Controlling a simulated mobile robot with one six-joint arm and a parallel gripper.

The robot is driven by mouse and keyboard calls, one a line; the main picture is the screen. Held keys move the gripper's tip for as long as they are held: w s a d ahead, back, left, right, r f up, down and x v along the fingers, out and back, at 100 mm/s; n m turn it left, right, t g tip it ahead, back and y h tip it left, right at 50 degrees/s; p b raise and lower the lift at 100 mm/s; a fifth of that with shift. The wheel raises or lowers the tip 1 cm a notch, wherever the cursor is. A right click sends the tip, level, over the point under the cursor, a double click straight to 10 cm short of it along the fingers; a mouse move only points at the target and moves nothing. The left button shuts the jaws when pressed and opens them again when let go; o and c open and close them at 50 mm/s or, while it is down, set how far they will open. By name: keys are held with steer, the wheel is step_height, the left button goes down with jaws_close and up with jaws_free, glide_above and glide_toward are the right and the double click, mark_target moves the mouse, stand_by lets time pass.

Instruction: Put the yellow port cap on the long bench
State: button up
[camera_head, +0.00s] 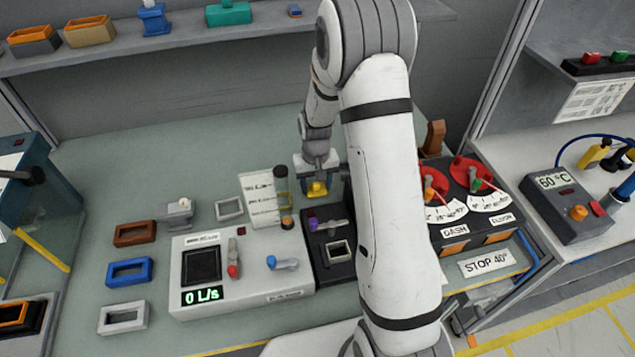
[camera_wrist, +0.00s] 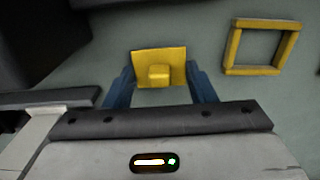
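The yellow port cap (camera_wrist: 158,68) is a square plate with a small raised block in its middle. In the wrist view it sits between the two blue fingertips of my gripper (camera_wrist: 159,75), which meet its left and right edges. In the head view my gripper (camera_head: 316,178) points down with the cap (camera_head: 316,189) at its tips, over the rear part of the long grey-green bench (camera_head: 110,185). Whether the cap touches the bench top or hangs just above it is hard to tell.
A yellow square frame (camera_wrist: 263,47) lies right of the cap in the wrist view. A glass cylinder (camera_head: 281,185) and white card (camera_head: 259,198) stand close left of my gripper. The flow module (camera_head: 240,275) and dark dial panel (camera_head: 470,205) are nearby. Bench space at left rear is clear.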

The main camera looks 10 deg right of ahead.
mark_target(316, 183)
steer(key=o, duration=0.5)
steer(key=shift+c, duration=0.2)
steer(key=shift+r, duration=0.1)
step_height(316, 183, up, 12)
steer(key=b, duration=0.1)
steer(key=s+r+t, duration=0.1)
steer(key=s+r, duration=0.5)
steer(key=s, duration=0.6)
steer(key=s+r+t, duration=0.2)
steer(key=s+r, duration=0.4)
steer(key=s, duration=0.6)
steer(key=shift+s+d, duration=0.25)
steer(key=shift+s, duration=0.1)
